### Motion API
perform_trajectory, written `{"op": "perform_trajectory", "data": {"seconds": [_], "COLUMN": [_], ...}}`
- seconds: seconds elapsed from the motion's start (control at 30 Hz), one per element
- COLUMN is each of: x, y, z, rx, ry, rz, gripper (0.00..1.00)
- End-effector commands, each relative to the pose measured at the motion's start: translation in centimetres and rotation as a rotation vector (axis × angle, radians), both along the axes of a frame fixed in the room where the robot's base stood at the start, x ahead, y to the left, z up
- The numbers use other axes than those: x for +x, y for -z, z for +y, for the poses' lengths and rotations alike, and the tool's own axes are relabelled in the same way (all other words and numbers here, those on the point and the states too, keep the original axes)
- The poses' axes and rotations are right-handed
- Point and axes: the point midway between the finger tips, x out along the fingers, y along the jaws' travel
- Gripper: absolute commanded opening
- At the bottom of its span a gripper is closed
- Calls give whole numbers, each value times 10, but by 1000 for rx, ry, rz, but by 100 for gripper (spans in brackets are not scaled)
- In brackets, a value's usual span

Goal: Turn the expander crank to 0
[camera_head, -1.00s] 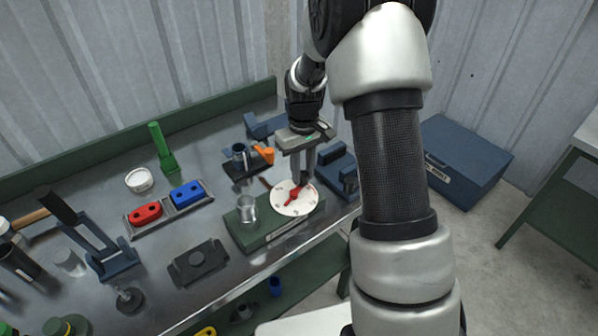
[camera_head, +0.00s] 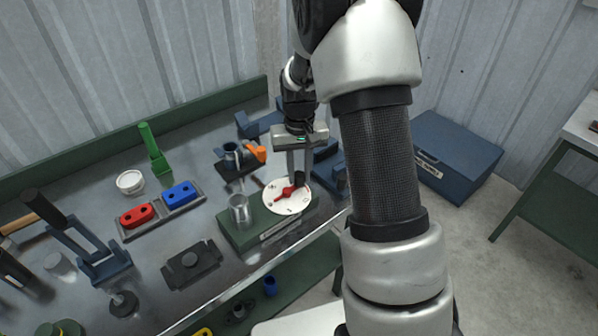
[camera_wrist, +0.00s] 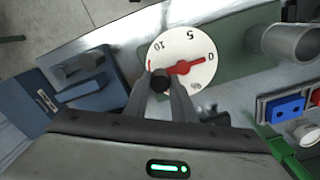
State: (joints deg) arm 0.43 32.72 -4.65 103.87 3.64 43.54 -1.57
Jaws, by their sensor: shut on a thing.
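The expander crank is a red pointer arm (camera_wrist: 186,68) with a black knob (camera_wrist: 160,83), on a round white dial (camera_wrist: 188,50) marked 0, 5 and 10. In the wrist view its red tip points right, close to the 0 mark. My gripper (camera_wrist: 166,82) is shut on the black knob, opposite the tip. In the head view, my gripper (camera_head: 299,178) reaches down onto the crank (camera_head: 288,192). The dial (camera_head: 275,206) sits on a green base (camera_head: 243,236) at the bench's front edge, and a metal cylinder (camera_head: 239,209) stands on the same base.
A black clamp with an orange handle (camera_head: 255,153) and blue blocks stand behind the dial. A tray holds red (camera_head: 137,215) and blue (camera_head: 181,194) blocks at left. A dark flanged plate (camera_head: 191,264) lies in front. A blue box (camera_head: 455,160) is on the floor right.

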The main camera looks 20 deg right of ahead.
Motion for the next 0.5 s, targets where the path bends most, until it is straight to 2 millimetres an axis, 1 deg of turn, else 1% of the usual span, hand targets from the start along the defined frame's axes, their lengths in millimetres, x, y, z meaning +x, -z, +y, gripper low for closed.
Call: {"op": "perform_trajectory", "data": {"seconds": [0.13,0.17,0.2,0.27,0.5], "x": [0,0,0,0,0], "y": [-1,-1,-1,-1,0], "z": [-1,-1,-1,-1,0], "rx": [0,0,0,0,0], "ry": [2,2,1,1,0], "rz": [-1,-1,-1,-1,0], "gripper": [1,26,33,42,42]}}
